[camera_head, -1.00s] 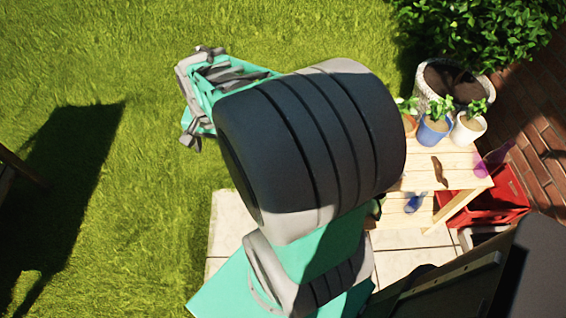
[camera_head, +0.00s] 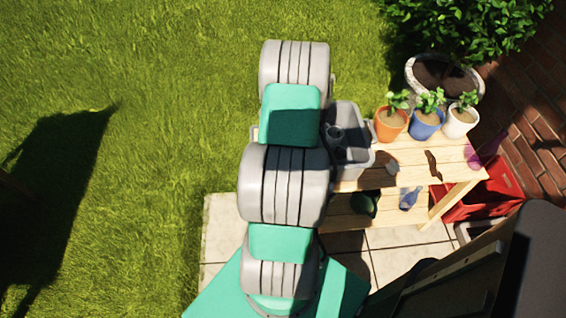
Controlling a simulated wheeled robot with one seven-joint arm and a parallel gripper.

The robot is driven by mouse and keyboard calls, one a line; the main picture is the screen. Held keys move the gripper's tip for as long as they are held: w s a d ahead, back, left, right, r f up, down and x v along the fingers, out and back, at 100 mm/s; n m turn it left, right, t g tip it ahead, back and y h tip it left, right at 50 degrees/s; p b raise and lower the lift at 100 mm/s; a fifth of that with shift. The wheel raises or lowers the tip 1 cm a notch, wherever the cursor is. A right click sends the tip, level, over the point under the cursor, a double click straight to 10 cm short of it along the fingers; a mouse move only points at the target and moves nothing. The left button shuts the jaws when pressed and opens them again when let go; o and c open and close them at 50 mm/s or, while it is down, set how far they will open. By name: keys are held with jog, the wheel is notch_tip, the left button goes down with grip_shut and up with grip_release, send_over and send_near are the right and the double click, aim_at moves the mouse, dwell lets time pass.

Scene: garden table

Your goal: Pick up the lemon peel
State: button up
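I cannot pick out the lemon peel with certainty. A small brownish piece (camera_head: 391,168) lies on the wooden table (camera_head: 412,153), too small to identify. A longer dark brown strip (camera_head: 433,166) lies to its right on the tabletop. A grey bin (camera_head: 366,154) stands at the table's left end, partly hidden by my arm, with its contents unclear. My gripper does not show; my arm links reach up the middle of the picture and cover that area.
Orange (camera_head: 391,128), blue (camera_head: 426,128) and white (camera_head: 459,127) plant pots line the table's back edge. A purple translucent item (camera_head: 474,156) is at the right end. A blue bottle (camera_head: 409,197) and a dark green object (camera_head: 363,204) are on the lower shelf. A red crate (camera_head: 500,190) stands right.

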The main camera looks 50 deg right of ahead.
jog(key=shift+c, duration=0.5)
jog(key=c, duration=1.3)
